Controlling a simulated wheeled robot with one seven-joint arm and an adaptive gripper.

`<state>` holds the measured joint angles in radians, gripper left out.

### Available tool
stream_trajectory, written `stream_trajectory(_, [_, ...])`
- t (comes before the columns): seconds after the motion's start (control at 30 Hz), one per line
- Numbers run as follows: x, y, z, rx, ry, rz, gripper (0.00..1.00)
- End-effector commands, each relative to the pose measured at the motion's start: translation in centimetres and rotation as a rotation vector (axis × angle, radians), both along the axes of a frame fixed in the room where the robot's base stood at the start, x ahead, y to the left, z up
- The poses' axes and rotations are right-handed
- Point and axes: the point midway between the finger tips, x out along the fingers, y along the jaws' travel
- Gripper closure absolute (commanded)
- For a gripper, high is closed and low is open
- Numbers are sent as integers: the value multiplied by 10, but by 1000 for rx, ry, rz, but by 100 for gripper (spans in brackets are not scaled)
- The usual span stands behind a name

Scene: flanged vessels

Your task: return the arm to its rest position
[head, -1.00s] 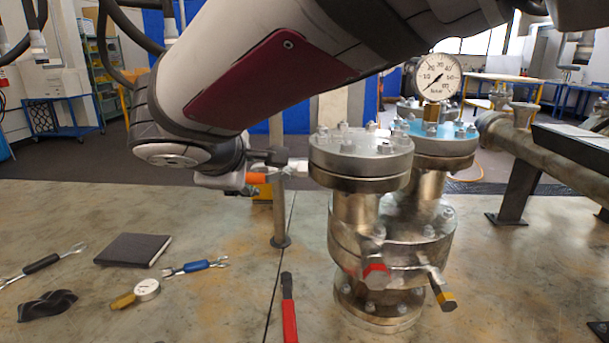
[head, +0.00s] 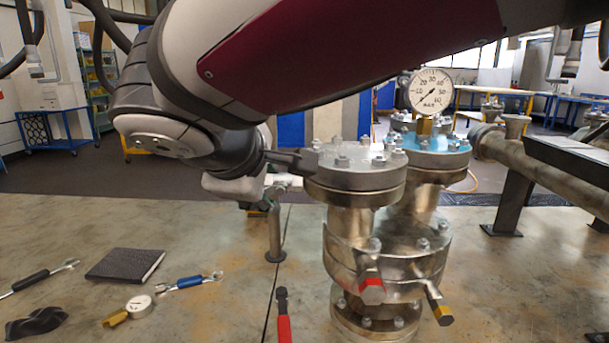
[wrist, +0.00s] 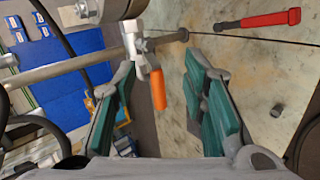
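My gripper (wrist: 160,64) is open, its teal-padded fingers apart. In the wrist view an orange handle (wrist: 158,90) on a small silver valve (wrist: 137,42) shows between the fingers, with gaps on both sides. In the head view my gripper (head: 284,170) is just left of the front vessel's top flange (head: 352,181). My wrist and forearm hide most of the gripper there, and the orange handle is out of sight. I cannot tell whether any part touches the flange.
A pressure gauge (head: 430,92) stands above the rear flange, under my forearm. A red-handled tool (head: 284,326), a notebook (head: 125,265), a blue-handled wrench (head: 190,282) and a small gauge (head: 138,305) lie on the bench. A thin post (head: 275,235) stands below my gripper.

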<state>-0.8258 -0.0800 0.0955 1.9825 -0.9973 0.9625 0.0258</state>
Motion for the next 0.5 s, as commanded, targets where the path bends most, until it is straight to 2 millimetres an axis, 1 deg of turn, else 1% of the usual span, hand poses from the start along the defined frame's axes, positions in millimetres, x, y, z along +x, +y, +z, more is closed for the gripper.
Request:
stream_trajectory(0.03, [-2,-33,-2,22,26,-77,61])
stream_trajectory(0.07, [-5,-52,-5,36,45,-127,61])
stream_trajectory(0.1, [-12,-79,-10,59,76,-195,61])
stream_trajectory(0.17, [-26,-119,-18,97,122,-305,61])
stream_trajectory(0.2, [-37,-143,-25,125,154,-378,61])
stream_trajectory(0.27, [-59,-178,-36,172,205,-489,61])
stream_trajectory(0.3, [-75,-199,-43,207,239,-566,61])
stream_trajectory(0.37, [-103,-227,-56,266,291,-681,61])
stream_trajectory(0.4, [-123,-242,-65,310,327,-756,61])
stream_trajectory(0.5, [-169,-265,-85,413,406,-914,61])
